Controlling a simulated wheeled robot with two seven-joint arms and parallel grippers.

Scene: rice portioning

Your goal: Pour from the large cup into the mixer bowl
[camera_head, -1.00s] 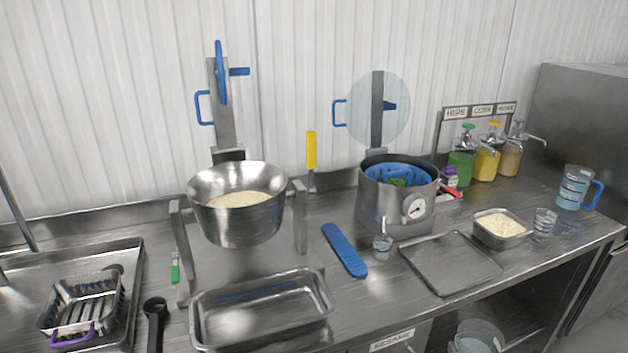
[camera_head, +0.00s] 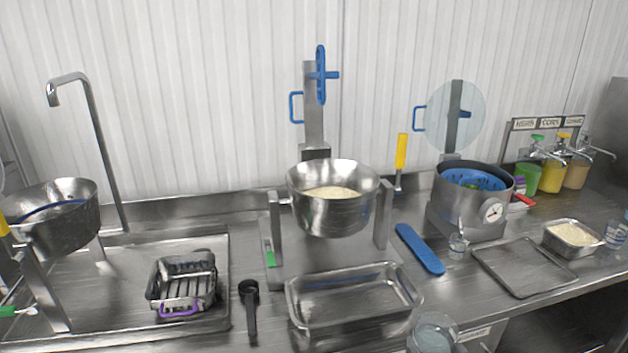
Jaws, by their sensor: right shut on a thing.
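The large cup (camera_head: 432,330) is clear and shows at the bottom edge, right of centre, with its lower part cut off by the frame. It looks roughly upright, and pale contents seem to show through it. My right gripper (camera_head: 440,347) is shut on it at the very bottom of the view, mostly hidden. The mixer bowl (camera_head: 334,214) is a wide steel bowl on a stand at the centre, with pale grain inside. The cup is in front of the bowl, lower and to its right, apart from it. My left gripper is out of view.
An empty steel pan (camera_head: 350,316) lies in front of the mixer bowl. A blue paddle (camera_head: 419,249), small glass (camera_head: 457,246), cooker (camera_head: 467,213) and flat tray (camera_head: 530,282) are to the right.

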